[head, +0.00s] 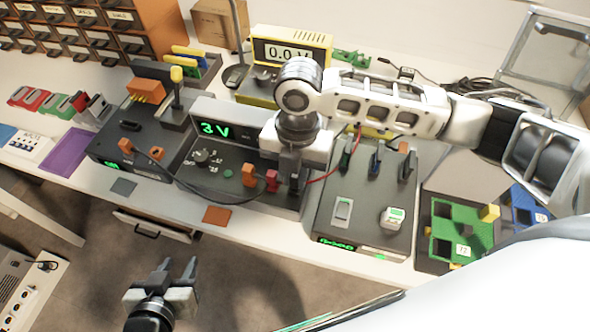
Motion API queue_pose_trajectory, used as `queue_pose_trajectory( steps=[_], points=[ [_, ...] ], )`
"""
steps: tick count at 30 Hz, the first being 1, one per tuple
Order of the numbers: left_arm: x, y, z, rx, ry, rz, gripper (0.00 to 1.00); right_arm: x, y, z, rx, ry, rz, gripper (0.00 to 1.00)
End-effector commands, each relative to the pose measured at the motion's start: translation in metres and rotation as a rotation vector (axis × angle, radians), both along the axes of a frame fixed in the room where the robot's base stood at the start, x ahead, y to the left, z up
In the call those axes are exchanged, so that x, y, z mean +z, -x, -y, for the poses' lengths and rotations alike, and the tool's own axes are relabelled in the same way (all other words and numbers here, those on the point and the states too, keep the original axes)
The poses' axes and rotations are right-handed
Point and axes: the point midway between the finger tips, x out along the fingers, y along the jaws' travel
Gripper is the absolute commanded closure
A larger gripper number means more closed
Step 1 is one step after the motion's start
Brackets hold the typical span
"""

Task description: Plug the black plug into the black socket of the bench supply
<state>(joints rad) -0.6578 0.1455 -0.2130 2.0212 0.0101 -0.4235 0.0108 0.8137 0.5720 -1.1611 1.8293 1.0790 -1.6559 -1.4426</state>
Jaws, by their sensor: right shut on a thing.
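The bench supply (222,168) is a dark box with a raised panel reading "3 V", in the middle of the bench. An orange plug or block (249,175) and a red one (271,180) stand in a row on its top near the right end. My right gripper (292,182) points down at that end, to the right of the red one. It is shut on a dark piece that looks like the black plug; the fingers mostly cover it. The black socket is hidden there. My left gripper (176,270) is open and empty, low in front of the bench.
A dark unit with an orange block (146,90) stands left of the supply. A grey panel with several levers (360,195) stands right. A yellow "0.0 V" meter (288,52) is behind. A black lead crosses the supply's front.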

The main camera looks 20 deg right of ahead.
Motion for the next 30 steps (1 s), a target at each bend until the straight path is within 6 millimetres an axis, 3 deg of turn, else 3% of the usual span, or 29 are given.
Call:
queue_pose_trajectory(
  steps=[30],
  points=[
    [0.01,0.002,0.0,0.0,0.002,-0.002,0.64,0.0,0.0,0.0,0.002,0.001,0.0,1.0]
  ],
)
